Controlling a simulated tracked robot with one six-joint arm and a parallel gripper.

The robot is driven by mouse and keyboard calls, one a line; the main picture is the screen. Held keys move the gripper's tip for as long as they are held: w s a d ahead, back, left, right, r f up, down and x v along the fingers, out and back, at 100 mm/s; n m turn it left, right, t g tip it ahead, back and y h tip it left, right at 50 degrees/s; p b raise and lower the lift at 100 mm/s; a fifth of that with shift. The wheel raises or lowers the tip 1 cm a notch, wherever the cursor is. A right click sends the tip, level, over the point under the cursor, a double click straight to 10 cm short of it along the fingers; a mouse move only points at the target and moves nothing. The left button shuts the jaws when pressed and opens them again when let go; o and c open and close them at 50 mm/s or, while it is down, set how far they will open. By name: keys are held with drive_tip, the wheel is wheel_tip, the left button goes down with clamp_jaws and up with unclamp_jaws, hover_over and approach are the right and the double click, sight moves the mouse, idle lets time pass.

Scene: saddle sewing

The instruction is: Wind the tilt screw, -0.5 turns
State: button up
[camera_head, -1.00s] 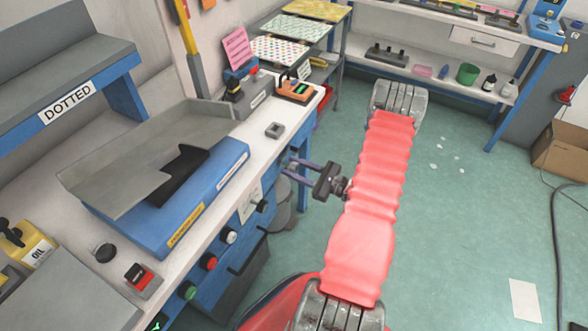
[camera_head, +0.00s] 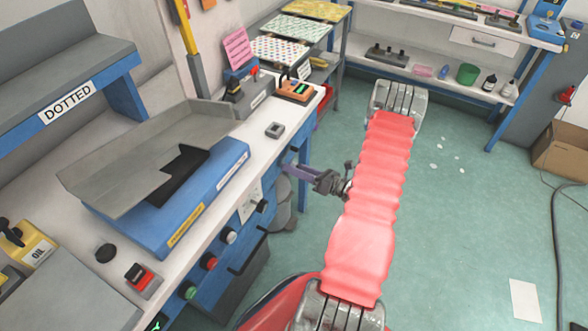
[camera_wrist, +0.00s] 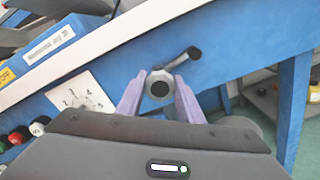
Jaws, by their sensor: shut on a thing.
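In the head view my gripper (camera_head: 287,170) reaches left to the bench's right end. The screw cannot be made out there. A white number plate (camera_wrist: 80,99) is left of the fingers.
Below the white bench top (camera_head: 228,190) are a black knob (camera_head: 262,206), a white knob (camera_head: 230,236), a red button (camera_head: 209,261) and a green button (camera_head: 188,291). A blue bench leg (camera_wrist: 291,105) stands to the right.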

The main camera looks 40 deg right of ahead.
drive_tip(key=shift+f+m, duration=0.15)
drive_tip(key=shift+m, duration=0.15)
drive_tip(key=o, duration=1.1)
drive_tip(key=shift+c, duration=0.2)
drive_tip(key=shift+s, duration=0.1)
drive_tip(key=v, duration=1.3)
drive_tip(key=shift+s, duration=0.3)
